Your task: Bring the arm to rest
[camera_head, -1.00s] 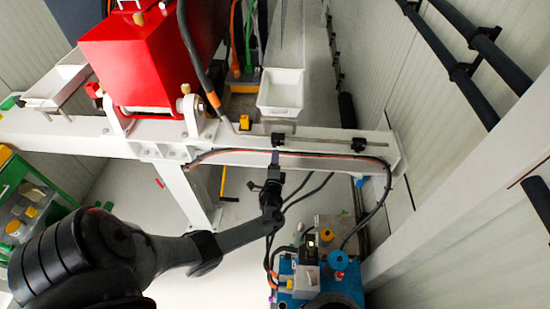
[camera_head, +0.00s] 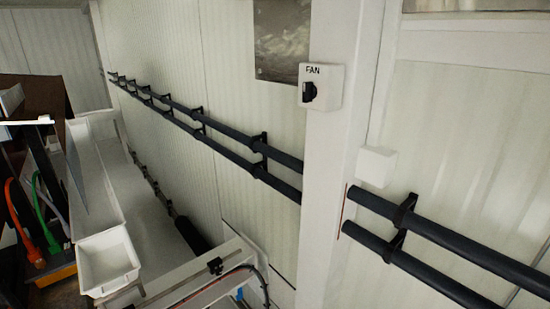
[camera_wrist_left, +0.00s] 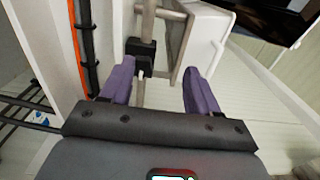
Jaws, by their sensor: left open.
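My left gripper (camera_wrist_left: 158,84) shows in the left wrist view with its two purple fingers spread apart. It is open and holds nothing that I can see. A grey metal rod with a black clamp (camera_wrist_left: 140,55) stands just beyond the fingers, nearer the left one. I cannot tell whether the rod lies between the fingertips or only behind them. Neither of my arms shows in the head view, and my right gripper is in no view.
A white bin (camera_head: 107,262) and a white beam (camera_head: 215,283) are at the lower left of the head view. Black pipes (camera_head: 225,140) run along the pale wall. A FAN switch (camera_head: 320,85) is on a white post. An orange cable (camera_wrist_left: 76,45) runs beside the gripper.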

